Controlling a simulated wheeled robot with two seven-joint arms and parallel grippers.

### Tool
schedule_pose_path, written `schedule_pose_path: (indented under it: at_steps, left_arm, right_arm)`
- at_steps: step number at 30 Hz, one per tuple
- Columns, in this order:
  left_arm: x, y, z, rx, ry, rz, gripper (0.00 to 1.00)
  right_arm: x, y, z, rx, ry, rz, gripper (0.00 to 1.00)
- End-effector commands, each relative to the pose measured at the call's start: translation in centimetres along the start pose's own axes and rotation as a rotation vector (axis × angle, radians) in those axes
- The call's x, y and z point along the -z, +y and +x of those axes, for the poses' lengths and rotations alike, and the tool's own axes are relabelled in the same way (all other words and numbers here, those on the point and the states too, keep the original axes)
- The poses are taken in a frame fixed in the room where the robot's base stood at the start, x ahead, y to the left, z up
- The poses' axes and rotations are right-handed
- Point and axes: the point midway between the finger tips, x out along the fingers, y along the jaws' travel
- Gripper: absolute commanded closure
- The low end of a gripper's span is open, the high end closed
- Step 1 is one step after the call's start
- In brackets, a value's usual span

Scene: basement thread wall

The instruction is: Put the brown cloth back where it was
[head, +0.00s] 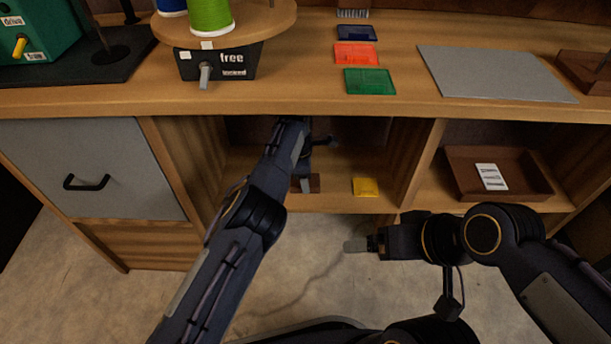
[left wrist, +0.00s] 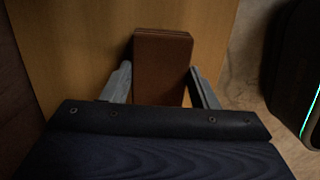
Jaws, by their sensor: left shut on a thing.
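The brown cloth (head: 315,183) is a folded, layered block inside the open middle compartment under the counter, near its front edge. In the left wrist view the cloth (left wrist: 162,68) lies between the two grey fingers over a light wood surface. My left gripper (head: 305,185) reaches into the compartment and is shut on the cloth; its fingers (left wrist: 162,85) lie along the cloth's two sides. My arm and gripper hide part of the cloth in the head view. My right gripper (head: 355,245) is outside, below the shelf over the floor; its finger gap does not show.
A yellow square (head: 365,187) lies right of the cloth on the same shelf. Upright dividers (head: 417,165) bound the compartment, under the counter edge (head: 300,108). A brown tray (head: 463,180) with a white card stands in the right compartment. A grey drawer (head: 120,165) is at left.

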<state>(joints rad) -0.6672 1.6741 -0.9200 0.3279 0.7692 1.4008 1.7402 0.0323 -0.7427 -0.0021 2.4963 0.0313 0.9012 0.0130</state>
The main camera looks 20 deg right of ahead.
Motion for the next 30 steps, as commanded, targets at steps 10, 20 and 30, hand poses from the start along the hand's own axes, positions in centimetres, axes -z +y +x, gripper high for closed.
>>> schedule_pose_path:
  at_steps: [10, 20, 30]
  left_arm:
    - [0.1, 0.0, 0.4, 0.0, 0.0, 0.0, 0.25]
    - [0.1, 0.0, 0.5, -0.001, 0.001, 0.0, 0.25]
    - [-0.1, -0.5, -5.6, 0.001, -0.002, -0.001, 0.25]
  right_arm:
    - [-0.1, 0.1, 0.1, 0.0, 0.0, 0.0, 0.07]
    - [-0.2, 0.2, 0.5, 0.0, 0.0, 0.0, 0.07]
    - [1.4, -1.3, -2.8, 0.0, 0.0, 0.0, 0.07]
